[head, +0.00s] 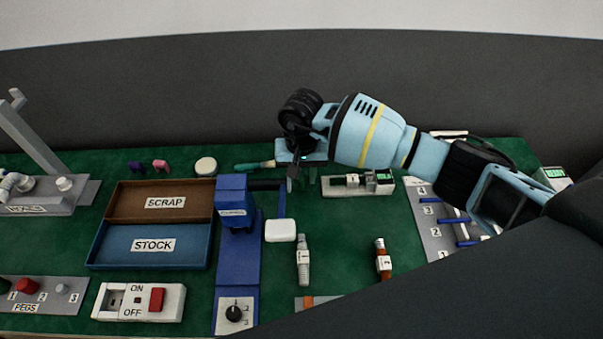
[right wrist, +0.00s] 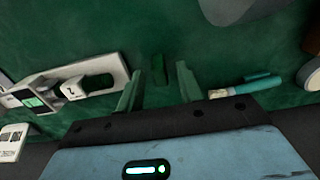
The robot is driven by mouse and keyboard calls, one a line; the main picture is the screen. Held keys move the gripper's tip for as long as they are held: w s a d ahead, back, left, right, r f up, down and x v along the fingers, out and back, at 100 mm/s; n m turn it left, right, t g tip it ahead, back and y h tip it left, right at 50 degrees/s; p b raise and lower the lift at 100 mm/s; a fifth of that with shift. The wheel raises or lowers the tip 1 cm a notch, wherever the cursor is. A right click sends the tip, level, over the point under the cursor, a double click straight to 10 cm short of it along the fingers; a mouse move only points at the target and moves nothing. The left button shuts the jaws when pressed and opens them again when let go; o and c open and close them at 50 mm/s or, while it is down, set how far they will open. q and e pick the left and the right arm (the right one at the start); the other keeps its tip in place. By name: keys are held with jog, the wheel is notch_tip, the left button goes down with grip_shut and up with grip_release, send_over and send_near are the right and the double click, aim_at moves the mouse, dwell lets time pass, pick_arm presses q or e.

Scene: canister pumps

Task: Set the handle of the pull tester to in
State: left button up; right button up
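A low white-grey device (head: 358,187) with a label, a dark slot and a small green display stands at the back of the green bench. It looks like the pull tester, but I cannot read its name. It also shows at the left of the right wrist view (right wrist: 122,72). My right gripper (head: 292,180) points down, left of this device and apart from it. In the right wrist view its two fingers (right wrist: 158,88) are apart. A small dark green shape lies between them; I cannot tell whether it is an object or a shadow. The handle's setting is not readable.
A blue press (head: 232,262) with a dark side arm stands left of the gripper. Scrap (head: 130,201) and stock (head: 107,258) trays lie further left. A teal marker (head: 254,165) lies behind.

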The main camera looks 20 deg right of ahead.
grip_shut()
jog(key=shift+s+d, duration=0.25)
jog(key=shift+d, duration=0.6)
jog(key=shift+s+d, duration=0.2)
jog(key=shift+d, duration=0.65)
grip_release()
jog(key=shift+r, duration=0.25)
notch_tip(320, 180, up, 7)
jog(key=shift+r, duration=0.2)
